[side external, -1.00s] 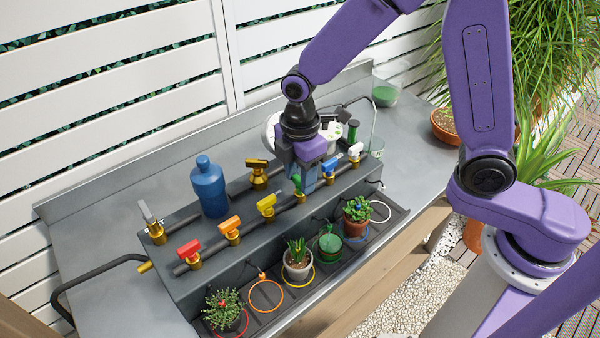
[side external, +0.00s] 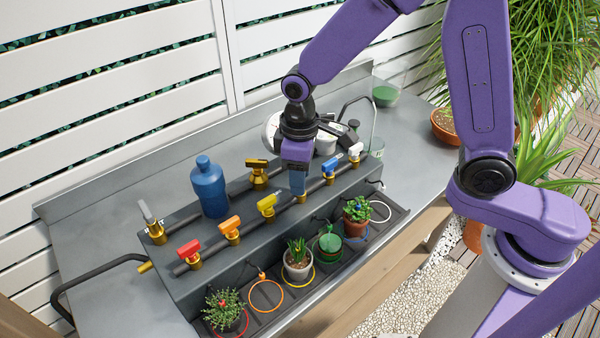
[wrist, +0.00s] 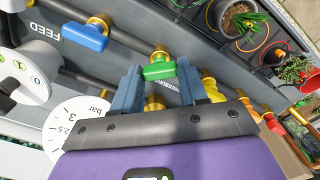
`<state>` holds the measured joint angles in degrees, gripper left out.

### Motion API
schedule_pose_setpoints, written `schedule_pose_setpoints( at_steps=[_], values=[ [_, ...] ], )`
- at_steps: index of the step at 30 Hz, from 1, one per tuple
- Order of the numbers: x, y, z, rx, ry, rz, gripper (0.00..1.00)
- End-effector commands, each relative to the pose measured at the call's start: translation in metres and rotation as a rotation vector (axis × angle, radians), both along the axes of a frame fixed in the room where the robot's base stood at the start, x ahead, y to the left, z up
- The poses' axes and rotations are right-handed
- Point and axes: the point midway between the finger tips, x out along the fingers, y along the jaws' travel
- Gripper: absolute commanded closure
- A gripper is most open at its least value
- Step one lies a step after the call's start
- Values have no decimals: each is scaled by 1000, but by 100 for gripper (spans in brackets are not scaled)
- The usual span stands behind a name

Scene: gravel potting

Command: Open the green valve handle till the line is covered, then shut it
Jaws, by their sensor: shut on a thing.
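The green valve handle (wrist: 160,70) sits on a brass valve on the pipe. My gripper (wrist: 157,85) is shut on it, with one blue finger on each side in the wrist view. In the side external view my gripper (side external: 299,190) points down at the pipe and hides the handle. Below it in the trough stands a green container (side external: 329,243) with a green ring at its base. I cannot make out a line on it or how full it is.
On the same pipe are yellow (side external: 267,205), orange (side external: 229,227) and red (side external: 189,249) handles to the left, and blue (side external: 332,166) and white (side external: 355,151) to the right. A blue bottle (side external: 208,187) stands behind. Potted plants (side external: 298,259) stand in the trough.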

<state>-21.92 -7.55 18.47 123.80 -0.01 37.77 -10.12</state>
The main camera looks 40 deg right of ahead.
Motion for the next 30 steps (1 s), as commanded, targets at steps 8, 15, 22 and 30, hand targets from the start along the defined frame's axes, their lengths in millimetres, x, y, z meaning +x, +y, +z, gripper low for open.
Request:
schedule_pose_setpoints(
  at_steps=[8,15,22,30],
  values=[
    [0,0,1,1,-2,-263,88],
    [1,0,1,2,-2,-465,88],
    [1,0,1,2,-3,-606,88],
    [1,0,1,3,-3,-690,88]
  ],
)
